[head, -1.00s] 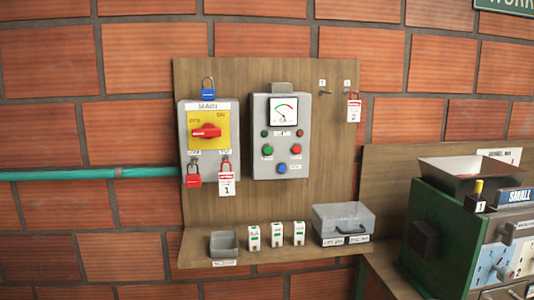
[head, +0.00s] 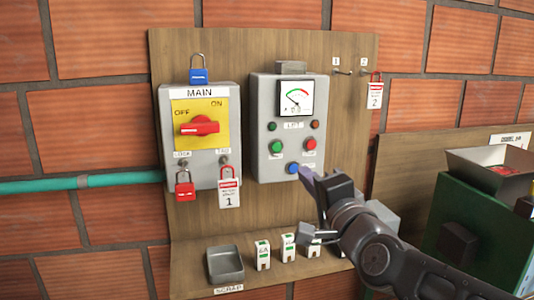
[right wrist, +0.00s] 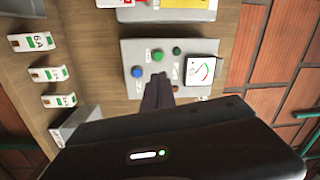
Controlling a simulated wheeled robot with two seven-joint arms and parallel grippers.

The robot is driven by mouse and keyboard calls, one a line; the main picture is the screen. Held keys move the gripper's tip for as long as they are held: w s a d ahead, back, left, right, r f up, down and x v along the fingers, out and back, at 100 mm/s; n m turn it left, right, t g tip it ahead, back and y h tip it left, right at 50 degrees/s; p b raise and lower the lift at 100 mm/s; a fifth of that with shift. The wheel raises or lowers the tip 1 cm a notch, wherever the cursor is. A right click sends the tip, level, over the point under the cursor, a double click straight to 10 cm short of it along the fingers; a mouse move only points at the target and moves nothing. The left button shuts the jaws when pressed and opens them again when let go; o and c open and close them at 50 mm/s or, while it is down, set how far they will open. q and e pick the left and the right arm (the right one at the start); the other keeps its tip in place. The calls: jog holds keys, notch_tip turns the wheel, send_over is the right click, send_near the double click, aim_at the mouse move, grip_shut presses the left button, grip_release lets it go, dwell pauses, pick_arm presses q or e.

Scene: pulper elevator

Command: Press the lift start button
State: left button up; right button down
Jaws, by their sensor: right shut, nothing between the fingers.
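The grey lift control box (head: 262,170) is on the wooden wall board, with a gauge (head: 295,98) at its top. It carries a green button (head: 276,146), a red button (head: 310,144) and a blue button (head: 293,168). Their small labels are too small to read. My right gripper (head: 305,174) is shut and empty, its tips beside the blue button in the picture; contact cannot be told. In the right wrist view, the fingertips (right wrist: 158,78) lie below the green button (right wrist: 158,56) and right of the blue button (right wrist: 138,72); the red button is hidden there. My left gripper is not in view.
Left of the box is the MAIN switch box (head: 170,130) with a red knob and padlocks. Below, a shelf holds a scrap tray (head: 225,264) and several white tagged blocks (head: 263,255). A green machine (head: 480,230) stands at the right.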

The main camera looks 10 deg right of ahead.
aim_at(276, 148)
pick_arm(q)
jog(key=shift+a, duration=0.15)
pick_arm(e)
jog(key=m, duration=0.2)
jog(key=shift+a+f+m, duration=0.1)
jog(key=shift+a+m, duration=0.15)
jog(key=shift+m, duration=0.05)
